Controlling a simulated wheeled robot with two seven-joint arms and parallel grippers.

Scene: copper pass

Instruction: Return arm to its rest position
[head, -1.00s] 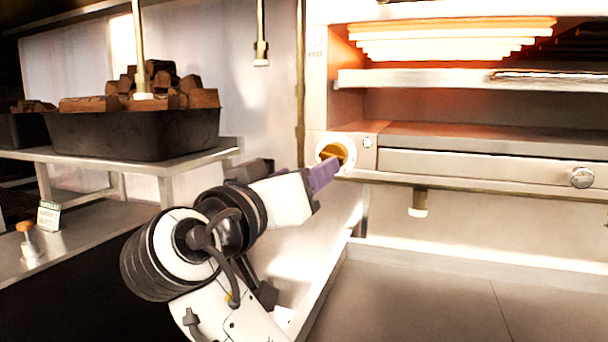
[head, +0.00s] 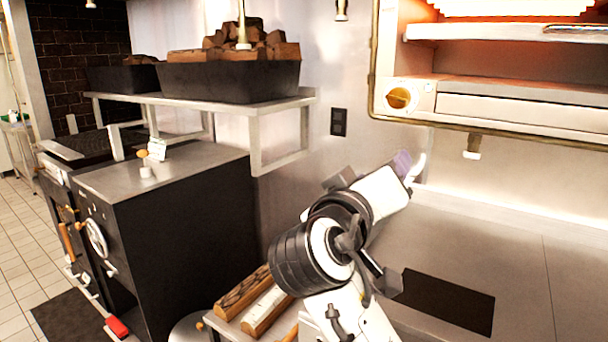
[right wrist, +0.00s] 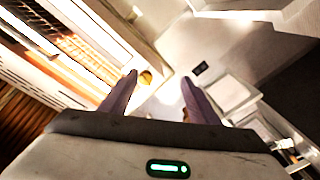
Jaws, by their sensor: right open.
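My right gripper (right wrist: 159,78) is open, with two purple fingers spread and nothing between them in the right wrist view. In the head view it shows (head: 408,165) at the end of the white and black arm, below the oven's orange knob (head: 400,98) and apart from it. The knob also shows in the right wrist view (right wrist: 146,78), beyond the left finger. The glowing oven (head: 520,110) is at the upper right. My left gripper is not in view.
A steel counter (head: 520,240) with a dark inset panel (head: 440,302) lies below and right of the arm. A wall shelf (head: 275,108) bears a black log bin (head: 230,82). A black stove (head: 185,215) stands left; split logs (head: 265,310) lie near the bottom.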

